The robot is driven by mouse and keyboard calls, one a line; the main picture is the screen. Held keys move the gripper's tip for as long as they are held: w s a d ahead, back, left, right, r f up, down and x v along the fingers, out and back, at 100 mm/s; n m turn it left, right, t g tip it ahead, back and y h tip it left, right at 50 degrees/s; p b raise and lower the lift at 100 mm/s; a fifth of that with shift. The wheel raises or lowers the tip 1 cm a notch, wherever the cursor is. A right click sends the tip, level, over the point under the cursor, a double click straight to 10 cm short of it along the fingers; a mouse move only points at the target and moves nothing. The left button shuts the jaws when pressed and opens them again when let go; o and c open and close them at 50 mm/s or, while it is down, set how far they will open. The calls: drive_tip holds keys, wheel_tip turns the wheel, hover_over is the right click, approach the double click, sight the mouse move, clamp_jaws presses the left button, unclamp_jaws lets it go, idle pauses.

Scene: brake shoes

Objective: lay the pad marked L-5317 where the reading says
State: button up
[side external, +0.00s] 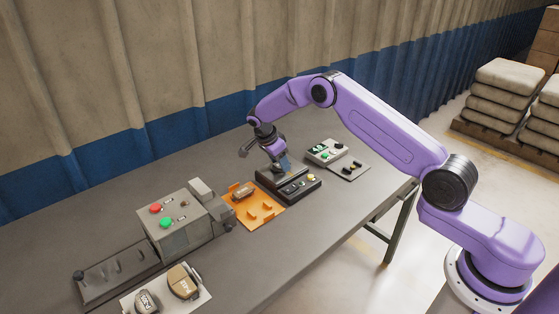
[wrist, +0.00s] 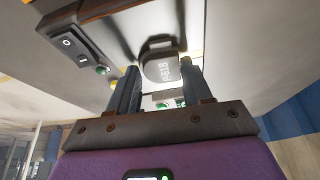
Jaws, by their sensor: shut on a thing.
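My gripper (side external: 286,166) is over the black device (side external: 303,189) in the middle of the table. In the wrist view its two dark fingers (wrist: 160,86) are shut on a grey pad (wrist: 160,66). White characters run along the pad's face, turned sideways; they look like a code with digits near 8318, but I cannot read them surely. The held pad cannot be made out in the side view. A brown pad (side external: 243,193) sits on the orange fixture (side external: 266,213). A grey pad (side external: 147,302) and a tan pad (side external: 184,282) lie on a pale plate (side external: 205,297) at the front left.
A grey machine (side external: 180,238) with red and green buttons stands left of the orange fixture. A box with lit buttons (side external: 325,151) and a dark flat plate (side external: 349,169) lie right of the gripper. A rocker switch (wrist: 74,43) shows in the wrist view.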

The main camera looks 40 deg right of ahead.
drive_tip(key=o, duration=1.3)
drive_tip(key=s+v, duration=0.1)
drive_tip(key=v, duration=1.6)
drive_tip(key=s+a+r+n+t+y, duration=0.1)
drive_tip(key=s+a+r+n, duration=0.3)
drive_tip(key=s+a+n, duration=0.3)
drive_tip(key=s+a+r+n+y, duration=0.1)
drive_tip(key=s+a+n, duration=0.1)
drive_tip(key=s+n, duration=0.4)
drive_tip(key=s+a+r+n+y, duration=0.1)
drive_tip(key=s+a+r+n, duration=0.1)
drive_tip(key=s+n, duration=0.35)
drive_tip(key=s+d+f+n, duration=0.1)
drive_tip(key=s+n, duration=0.3)
drive_tip(key=s, duration=0.5)
drive_tip(key=s+d+f+n+y, duration=0.1)
drive_tip(key=s+d+n, duration=0.3)
drive_tip(key=s, duration=0.5)
drive_tip(key=s+d+f+n, duration=0.1)
drive_tip(key=s+d+n, duration=0.2)
drive_tip(key=s, duration=0.7)
drive_tip(key=shift+f+n+y, duration=0.4)
drive_tip(key=shift+n, duration=0.65)
